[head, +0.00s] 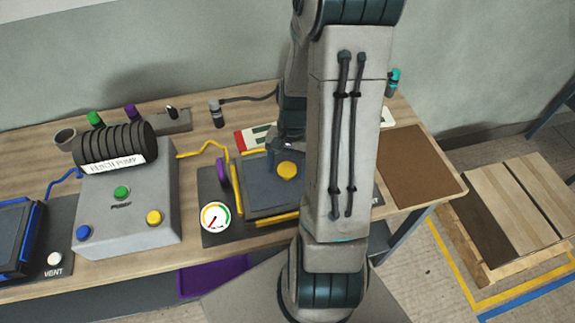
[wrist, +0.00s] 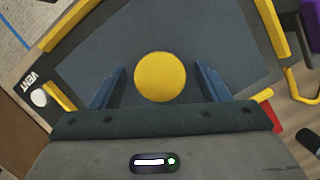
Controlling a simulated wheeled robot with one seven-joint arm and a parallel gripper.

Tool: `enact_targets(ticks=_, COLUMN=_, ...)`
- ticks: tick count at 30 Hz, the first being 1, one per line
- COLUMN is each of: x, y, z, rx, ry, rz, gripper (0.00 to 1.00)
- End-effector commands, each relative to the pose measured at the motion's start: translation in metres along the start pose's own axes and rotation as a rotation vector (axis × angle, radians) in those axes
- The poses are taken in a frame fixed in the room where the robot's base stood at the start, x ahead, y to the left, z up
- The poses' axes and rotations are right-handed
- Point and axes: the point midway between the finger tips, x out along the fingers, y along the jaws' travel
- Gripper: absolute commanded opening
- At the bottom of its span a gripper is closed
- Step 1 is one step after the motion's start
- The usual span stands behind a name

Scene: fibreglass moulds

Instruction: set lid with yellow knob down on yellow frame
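The lid (wrist: 215,45) is a dark blue-grey plate with a round yellow knob (wrist: 160,77). In the head view the lid (head: 258,190) and its knob (head: 287,170) show left of my arm. The lid lies within the bars of the yellow frame (wrist: 70,27), whose front bar (head: 270,218) shows in the head view. I cannot tell whether it sits fully flat. My gripper (wrist: 160,68) is open, with one blue finger on each side of the knob and a gap to each. My arm hides the right part of the lid and frame in the head view.
A grey pump box (head: 128,205) with coloured buttons stands left of the frame. A pressure gauge (head: 215,216) and a purple handle (head: 222,175) are close at the frame's left. A brown board (head: 415,165) lies at the right. A wooden pallet (head: 515,210) stands on the floor.

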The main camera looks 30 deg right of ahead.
Motion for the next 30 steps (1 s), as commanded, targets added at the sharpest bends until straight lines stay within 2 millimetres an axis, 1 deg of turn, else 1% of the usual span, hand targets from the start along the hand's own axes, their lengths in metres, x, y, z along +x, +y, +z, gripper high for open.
enact_targets(ticks=8, x=-0.001, y=0.000, z=0.000, rx=0.000, ry=0.000, rz=0.000, gripper=0.68)
enact_targets(ticks=11, x=-0.007, y=0.000, z=0.000, rx=0.000, ry=0.001, rz=0.000, gripper=0.68)
enact_targets(ticks=14, x=-0.022, y=0.000, z=-0.001, rx=-0.001, ry=0.004, rz=-0.001, gripper=0.68)
enact_targets(ticks=21, x=-0.073, y=0.000, z=-0.001, rx=-0.001, ry=0.005, rz=-0.001, gripper=0.68)
enact_targets(ticks=24, x=-0.092, y=0.000, z=0.000, rx=-0.002, ry=0.003, rz=-0.001, gripper=0.68)
enact_targets(ticks=27, x=-0.106, y=0.000, z=-0.001, rx=-0.001, ry=0.003, rz=-0.001, gripper=0.68)
enact_targets(ticks=30, x=-0.116, y=0.000, z=0.000, rx=-0.001, ry=0.001, rz=0.000, gripper=0.68)
